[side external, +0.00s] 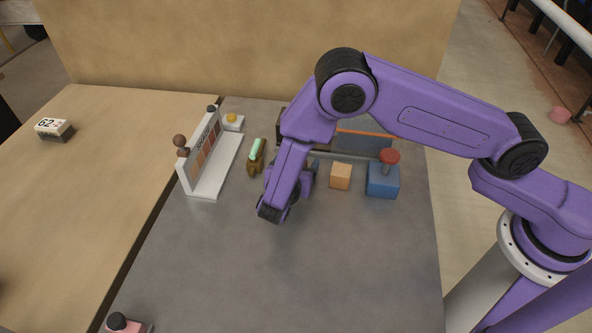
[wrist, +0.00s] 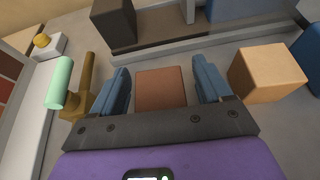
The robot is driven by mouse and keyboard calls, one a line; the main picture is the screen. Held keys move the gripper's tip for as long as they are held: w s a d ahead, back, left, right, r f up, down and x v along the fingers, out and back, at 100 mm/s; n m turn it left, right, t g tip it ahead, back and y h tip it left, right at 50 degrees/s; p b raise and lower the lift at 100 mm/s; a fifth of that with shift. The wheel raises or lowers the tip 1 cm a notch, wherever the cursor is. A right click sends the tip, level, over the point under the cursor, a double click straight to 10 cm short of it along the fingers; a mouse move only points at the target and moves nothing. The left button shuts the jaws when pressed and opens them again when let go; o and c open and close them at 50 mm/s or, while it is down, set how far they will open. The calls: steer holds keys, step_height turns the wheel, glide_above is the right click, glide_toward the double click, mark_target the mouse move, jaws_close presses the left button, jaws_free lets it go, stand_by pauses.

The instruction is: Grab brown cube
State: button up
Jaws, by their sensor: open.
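The brown cube (wrist: 161,88) is a reddish-brown block in the middle of the wrist view, lying between my two blue fingers. My gripper (wrist: 161,76) is open, with one finger to the left and one to the right of the cube. A gap shows on each side, so neither finger appears to touch it. The dark palm bar hides the cube's near lower part. In the side external view, my gripper (side external: 302,178) is low over the grey table and the brown cube is hidden behind my arm. How far the fingertips reach down beside it is not clear.
A tan-orange cube (wrist: 266,72) sits to the right of my right finger, beside a blue box (side external: 383,181) with a red knob. A brown lever with green handle (wrist: 60,84) stands close on the left. A dark sliding-door cabinet (wrist: 114,22) is behind.

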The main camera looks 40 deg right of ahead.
steer(key=c, duration=1.1)
steer(key=shift+c, duration=0.2)
steer(key=shift+r, duration=0.1)
